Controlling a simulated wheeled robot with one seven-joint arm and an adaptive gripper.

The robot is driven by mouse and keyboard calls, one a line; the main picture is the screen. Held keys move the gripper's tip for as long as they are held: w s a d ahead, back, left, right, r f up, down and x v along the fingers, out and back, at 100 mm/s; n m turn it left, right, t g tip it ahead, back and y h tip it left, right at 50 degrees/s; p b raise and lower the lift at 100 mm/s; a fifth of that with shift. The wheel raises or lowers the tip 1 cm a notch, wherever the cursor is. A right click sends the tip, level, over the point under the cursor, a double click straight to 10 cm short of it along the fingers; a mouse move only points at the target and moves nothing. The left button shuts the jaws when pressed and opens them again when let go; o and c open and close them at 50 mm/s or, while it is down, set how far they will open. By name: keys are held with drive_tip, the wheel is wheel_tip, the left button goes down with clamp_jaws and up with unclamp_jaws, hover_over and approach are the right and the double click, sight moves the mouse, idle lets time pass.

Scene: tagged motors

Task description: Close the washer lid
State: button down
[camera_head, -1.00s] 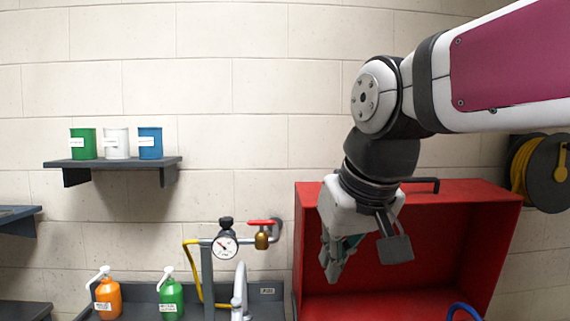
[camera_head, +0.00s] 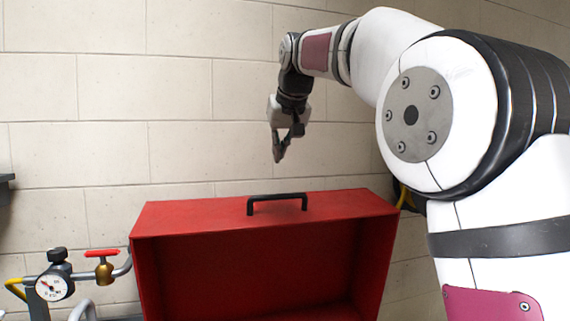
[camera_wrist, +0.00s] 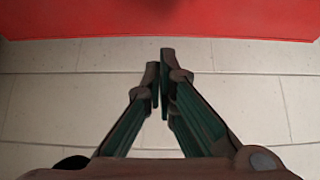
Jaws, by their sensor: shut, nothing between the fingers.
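The red washer lid (camera_head: 190,216) stands raised and open in the head view, its dark hollow inside facing me. A black handle (camera_head: 277,198) sits on its top edge. My gripper (camera_head: 278,160) is above and behind that edge, near the wall, pointing down. It looks apart from the lid. In the wrist view the fingers of my gripper (camera_wrist: 160,55) are together with nothing between them, and the red lid (camera_wrist: 160,22) fills the top edge of the picture. The washer's lower part is out of view.
A pressure gauge (camera_head: 55,283) and a pipe valve with a red lever (camera_head: 101,254) are at the lower left, beside the lid. A pale block wall (camera_head: 110,90) stands close behind. A yellow hose (camera_head: 404,196) shows partly behind my arm at the right.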

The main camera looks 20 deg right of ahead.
drive_tip(key=p, duration=0.2)
hover_over(278, 211)
drive_tip(key=w, duration=0.4)
wheel_tip(278, 211, down, 7)
drive_tip(key=shift+s, duration=0.1)
drive_tip(key=shift+s+f, duration=0.2)
drive_tip(key=shift+s, duration=0.85)
drive_tip(key=shift+s+f+p, duration=0.4)
drive_tip(key=shift+s+f, duration=0.1)
drive_tip(key=shift+s, duration=0.2)
